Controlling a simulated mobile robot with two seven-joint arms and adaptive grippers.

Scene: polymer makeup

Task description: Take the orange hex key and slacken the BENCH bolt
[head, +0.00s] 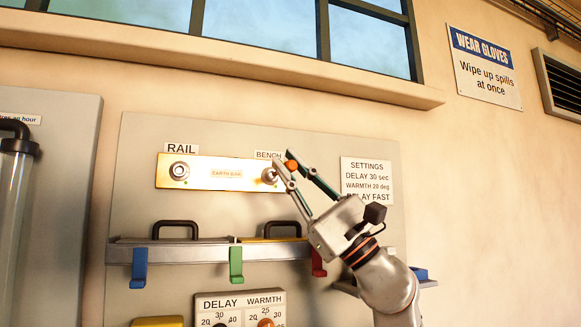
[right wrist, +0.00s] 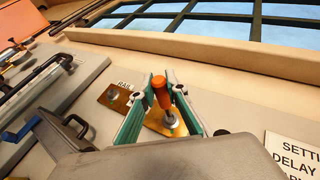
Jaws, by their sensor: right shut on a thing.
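My right gripper (head: 301,170) is shut on the orange hex key (head: 291,166), up at the right end of the brass earth bar. In the right wrist view the orange handle of the hex key (right wrist: 161,93) sits between the fingertips of my right gripper (right wrist: 161,88), and its shaft points at the BENCH bolt (right wrist: 171,121). The BENCH bolt (head: 269,175) shows under the BENCH label (head: 268,155), partly behind the fingers. I cannot tell whether the key is seated in the bolt. My left gripper is not in view.
The RAIL bolt (head: 179,171) is at the left end of the brass bar (head: 226,173). Below is a shelf (head: 190,254) with black handles and blue, green and red hooks. A settings card (head: 367,180) is right of the bar. A window ledge (head: 230,62) runs above the panel.

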